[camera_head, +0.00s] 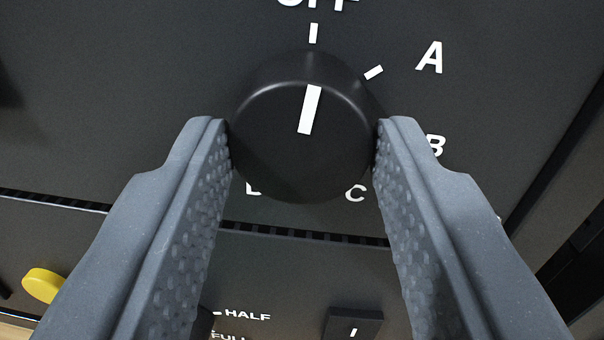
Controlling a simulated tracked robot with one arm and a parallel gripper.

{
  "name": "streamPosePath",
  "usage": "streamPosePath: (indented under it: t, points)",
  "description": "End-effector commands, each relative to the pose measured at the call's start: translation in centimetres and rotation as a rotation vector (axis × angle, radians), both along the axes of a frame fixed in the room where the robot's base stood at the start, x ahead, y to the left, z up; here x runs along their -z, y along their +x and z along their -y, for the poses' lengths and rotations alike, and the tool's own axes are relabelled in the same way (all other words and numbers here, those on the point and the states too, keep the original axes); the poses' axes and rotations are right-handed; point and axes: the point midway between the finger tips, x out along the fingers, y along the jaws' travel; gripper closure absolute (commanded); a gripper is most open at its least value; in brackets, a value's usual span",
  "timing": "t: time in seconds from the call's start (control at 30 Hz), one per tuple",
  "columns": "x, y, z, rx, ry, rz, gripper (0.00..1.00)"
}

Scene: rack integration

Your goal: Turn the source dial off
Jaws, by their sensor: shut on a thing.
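The source dial (275,155) is a round black knob with a white pointer line, on a dark panel (160,60). Its pointer aims up, close to the OFF tick (313,33), with a slight lean to the right. The letters A, B and C and a partly covered letter stand around the dial. My gripper (303,140) is shut on the dial, with one grey textured finger against its left side and one against its right side. The top of the OFF label is cut off by the picture edge.
Below the dial a slotted seam (300,234) crosses the panel. Under it are a yellow button (42,285) at the left, HALF and FULL labels, and a black switch (353,323) marked with a white line. A dark vertical edge (560,150) runs along the right.

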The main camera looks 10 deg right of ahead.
Motion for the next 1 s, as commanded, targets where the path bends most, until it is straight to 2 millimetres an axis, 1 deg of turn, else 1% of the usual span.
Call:
streamPosePath:
  t: [0.03, 0.33, 0.8, 0.83, 0.87, 0.9, 1.0]
  points:
    - [0.45, -0.02, -0.14, -0.003, -0.021, -0.014, 0.85]
    - [0.34, 0.00, -0.13, -0.003, -0.103, -0.032, 0.85]
    - [0.25, 0.04, -0.15, -0.003, -0.114, -0.033, 0.85]
    - [0.25, 0.04, -0.15, -0.003, -0.114, -0.033, 0.54]
    - [0.22, 0.04, -0.15, -0.003, -0.114, -0.033, 0.46]
    - [0.19, 0.04, -0.14, -0.003, -0.114, -0.032, 0.41]
    - [0.12, 0.03, -0.10, -0.003, -0.114, -0.031, 0.41]
